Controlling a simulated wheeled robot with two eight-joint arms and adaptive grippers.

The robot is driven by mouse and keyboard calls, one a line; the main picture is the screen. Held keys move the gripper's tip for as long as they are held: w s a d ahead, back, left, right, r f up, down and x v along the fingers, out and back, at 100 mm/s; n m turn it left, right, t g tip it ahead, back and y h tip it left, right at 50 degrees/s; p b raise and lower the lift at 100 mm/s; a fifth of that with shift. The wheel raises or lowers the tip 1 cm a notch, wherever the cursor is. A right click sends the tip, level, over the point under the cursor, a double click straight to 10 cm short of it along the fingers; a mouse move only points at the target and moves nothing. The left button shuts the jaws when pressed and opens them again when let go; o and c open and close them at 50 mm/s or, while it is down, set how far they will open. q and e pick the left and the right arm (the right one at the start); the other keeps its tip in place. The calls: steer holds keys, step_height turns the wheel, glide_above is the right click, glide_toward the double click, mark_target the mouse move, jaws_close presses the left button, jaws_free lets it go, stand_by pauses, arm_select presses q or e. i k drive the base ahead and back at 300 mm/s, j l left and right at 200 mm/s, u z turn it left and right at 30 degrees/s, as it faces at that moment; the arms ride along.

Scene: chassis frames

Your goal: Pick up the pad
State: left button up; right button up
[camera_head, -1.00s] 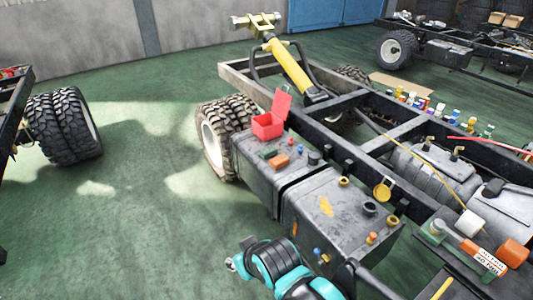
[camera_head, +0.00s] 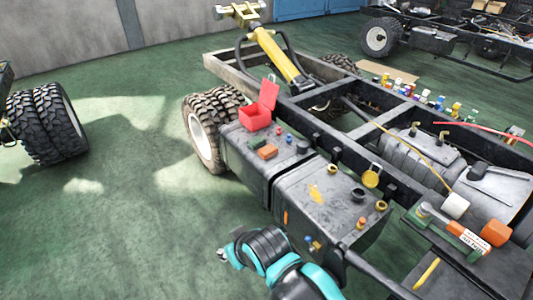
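I cannot tell for certain which object is the pad. An orange block (camera_head: 267,151) lies flat on the left grey tank, with a small dark green piece (camera_head: 256,143) beside it. A larger orange block (camera_head: 496,233) sits at the right on a dark surface, close to a white box with red lettering (camera_head: 473,240). A teal and black link of my arm (camera_head: 270,255) shows at the bottom middle, in front of the tanks. No gripper fingers can be made out, and nothing is seen held.
An open red box (camera_head: 259,108) stands on the left tank. The right tank (camera_head: 330,205) carries caps and small fittings. Several bottles (camera_head: 440,103) line the far chassis rail. A yellow jack-like cylinder (camera_head: 275,55) rises at the back.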

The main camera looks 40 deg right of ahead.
mark_target(258, 142)
steer(key=z, duration=1.3)
